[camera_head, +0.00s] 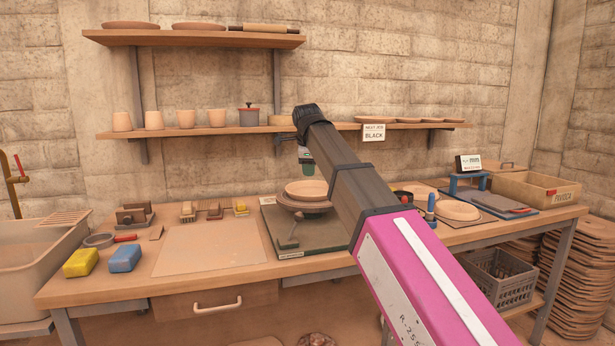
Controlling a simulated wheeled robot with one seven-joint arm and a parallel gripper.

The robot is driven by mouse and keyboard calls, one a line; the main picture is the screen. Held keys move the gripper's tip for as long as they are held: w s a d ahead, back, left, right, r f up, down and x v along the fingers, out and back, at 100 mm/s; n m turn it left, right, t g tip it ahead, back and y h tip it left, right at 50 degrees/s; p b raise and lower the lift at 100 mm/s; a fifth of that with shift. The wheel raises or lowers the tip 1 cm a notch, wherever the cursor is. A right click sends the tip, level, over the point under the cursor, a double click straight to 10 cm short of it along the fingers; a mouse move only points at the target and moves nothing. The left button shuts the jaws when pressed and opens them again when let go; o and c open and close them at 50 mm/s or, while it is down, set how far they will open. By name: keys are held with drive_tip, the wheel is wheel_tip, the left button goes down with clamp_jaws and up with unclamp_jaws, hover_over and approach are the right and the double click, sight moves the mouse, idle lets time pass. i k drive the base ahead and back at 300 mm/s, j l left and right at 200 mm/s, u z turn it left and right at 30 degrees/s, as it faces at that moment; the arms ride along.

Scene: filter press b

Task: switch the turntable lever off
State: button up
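The turntable (304,203) is a round grey wheel on a dark green base (325,236) in the middle of the bench. A clay plate or shallow bowl (308,190) sits on it. A small grey lever (291,234) stands tilted on the front left of the base. My arm reaches in from the lower right and crosses in front of the base's right side. My gripper (306,166) seems to hang below the wrist, above the turntable and apart from the lever. It is small and partly hidden, so its fingers cannot be made out.
A pale board (210,249) lies left of the base, with yellow (81,262) and blue (125,258) sponges beyond it. Cups and plates stand on the lower wall shelf (225,129). Right of my arm are clay plates (457,210) and a wooden crate (535,190).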

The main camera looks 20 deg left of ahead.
sight(299, 217)
drive_tip(key=u, duration=1.35)
drive_tip(key=k+l+z, duration=0.1)
drive_tip(key=k+l, duration=0.2)
drive_tip(key=k+l+z, duration=0.15)
drive_tip(key=l, duration=0.35)
drive_tip(key=k, duration=0.1)
